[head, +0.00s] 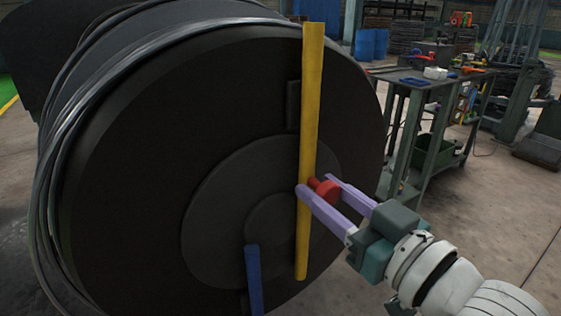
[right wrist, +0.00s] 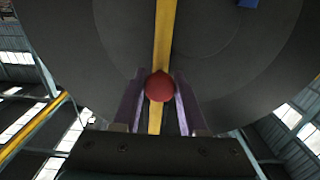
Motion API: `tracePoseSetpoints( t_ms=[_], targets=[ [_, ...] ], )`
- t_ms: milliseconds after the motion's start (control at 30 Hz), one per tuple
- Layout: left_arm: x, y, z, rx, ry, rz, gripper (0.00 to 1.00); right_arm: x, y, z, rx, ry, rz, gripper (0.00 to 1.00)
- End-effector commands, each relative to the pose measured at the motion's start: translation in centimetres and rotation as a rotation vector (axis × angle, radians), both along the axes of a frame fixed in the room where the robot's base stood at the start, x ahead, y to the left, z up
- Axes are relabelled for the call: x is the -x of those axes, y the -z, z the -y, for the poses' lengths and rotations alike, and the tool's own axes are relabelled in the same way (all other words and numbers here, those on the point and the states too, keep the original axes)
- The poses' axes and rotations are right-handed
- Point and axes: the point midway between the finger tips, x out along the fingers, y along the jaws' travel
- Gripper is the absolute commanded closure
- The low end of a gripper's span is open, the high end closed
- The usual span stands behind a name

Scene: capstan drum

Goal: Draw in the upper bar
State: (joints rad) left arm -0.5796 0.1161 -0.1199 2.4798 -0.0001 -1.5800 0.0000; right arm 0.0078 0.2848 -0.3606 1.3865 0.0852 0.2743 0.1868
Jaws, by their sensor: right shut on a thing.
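The large dark capstan drum (head: 130,180) fills the left and middle of the head view. A long yellow bar (head: 309,120) stands nearly upright across its face, its top end reaching past the drum's rim. A red knob (head: 326,190) sits on the yellow bar. My right gripper (head: 318,186) has its lilac fingers either side of the knob and is shut on it. The right wrist view shows the red knob (right wrist: 159,87) between the fingers, with the yellow bar (right wrist: 164,40) behind. A blue bar (head: 253,278) is lower on the drum face. My left gripper is not in view.
Wire or cable (head: 50,170) is wound round the drum's left side. A workbench (head: 430,82) with tools stands at the back right. Blue barrels (head: 365,44) stand behind. The floor (head: 510,215) to the right is open.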

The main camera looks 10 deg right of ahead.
Motion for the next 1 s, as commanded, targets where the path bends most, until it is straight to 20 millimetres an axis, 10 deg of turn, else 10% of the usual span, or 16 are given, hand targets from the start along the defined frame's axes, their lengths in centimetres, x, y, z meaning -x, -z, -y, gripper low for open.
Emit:
tracePoseSetpoints(
  t_ms=[567, 600, 833, 1000],
  targets=[
    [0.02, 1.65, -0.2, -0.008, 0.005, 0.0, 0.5, 0.11, 2.31, 0.07, 0.004, 0.002, -0.012, 1.0],
    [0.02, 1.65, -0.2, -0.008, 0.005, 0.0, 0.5, 0.11, 2.33, 0.08, 0.004, 0.002, -0.013, 0.54],
    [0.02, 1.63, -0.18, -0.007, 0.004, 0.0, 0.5, 0.05, 2.05, 0.04, 0.002, 0.001, -0.006, 0.29],
    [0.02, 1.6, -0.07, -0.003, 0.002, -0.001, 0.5, 0.02, 1.92, 0.02, 0.001, 0.001, -0.003, 0.29]
  ],
)
